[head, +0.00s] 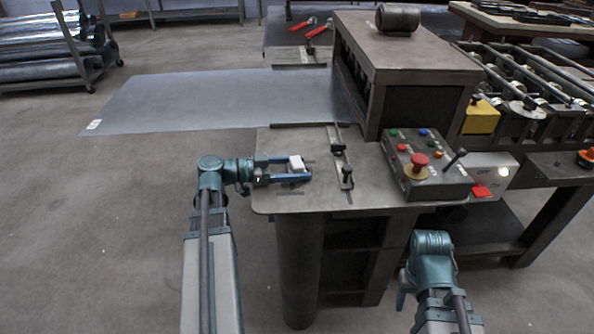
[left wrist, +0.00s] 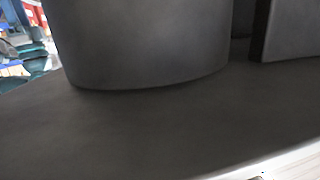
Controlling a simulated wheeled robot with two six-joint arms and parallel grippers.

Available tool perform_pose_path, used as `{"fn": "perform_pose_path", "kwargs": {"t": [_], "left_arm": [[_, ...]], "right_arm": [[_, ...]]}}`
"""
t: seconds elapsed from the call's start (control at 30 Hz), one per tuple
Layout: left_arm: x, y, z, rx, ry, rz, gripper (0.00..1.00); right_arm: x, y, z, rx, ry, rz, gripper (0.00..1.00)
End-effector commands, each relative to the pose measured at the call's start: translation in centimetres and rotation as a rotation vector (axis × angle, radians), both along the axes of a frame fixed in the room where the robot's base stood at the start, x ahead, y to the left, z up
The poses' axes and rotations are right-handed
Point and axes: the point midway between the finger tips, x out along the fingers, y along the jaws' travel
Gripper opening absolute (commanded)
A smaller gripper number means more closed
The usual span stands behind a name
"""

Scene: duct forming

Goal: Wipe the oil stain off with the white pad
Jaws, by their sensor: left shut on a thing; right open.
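The white pad (head: 296,162) is between the blue fingers of my left gripper (head: 298,170), which is shut on it over the left part of the grey machine table (head: 275,205). A pale edge, probably the pad, shows at the lower right of the left wrist view (left wrist: 285,167). I cannot tell whether the pad touches the table. Faint dark marks lie around the fingers; I cannot tell whether any is the oil stain. My right gripper (head: 402,293) is low in front of the machine, open, mostly hidden by its own arm.
A control box (head: 425,172) with buttons and a lever stands right of the pad. A small slide with black knobs (head: 346,172) lies between. A large metal sheet (head: 220,98) extends left behind the table. A dark housing (head: 405,55) rises at the back.

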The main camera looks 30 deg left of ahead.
Motion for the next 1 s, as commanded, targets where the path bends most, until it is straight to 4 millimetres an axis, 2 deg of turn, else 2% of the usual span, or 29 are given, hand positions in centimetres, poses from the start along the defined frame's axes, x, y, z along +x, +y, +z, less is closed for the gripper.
{"fn": "perform_pose_path", "kwargs": {"t": [0.2,0.57,1.0], "left_arm": [[1.8,1.1,0.1,0.001,0.001,0.001,0.16],[2.4,1.5,0.1,0.000,0.000,0.001,0.16],[5.0,3.1,-0.2,0.001,0.001,0.001,0.16]], "right_arm": [[0.0,0.0,0.1,0.000,0.000,0.000,0.50],[0.0,0.0,0.1,0.000,0.000,0.000,0.50],[0.0,0.0,-0.2,0.000,0.000,0.000,0.50]]}}
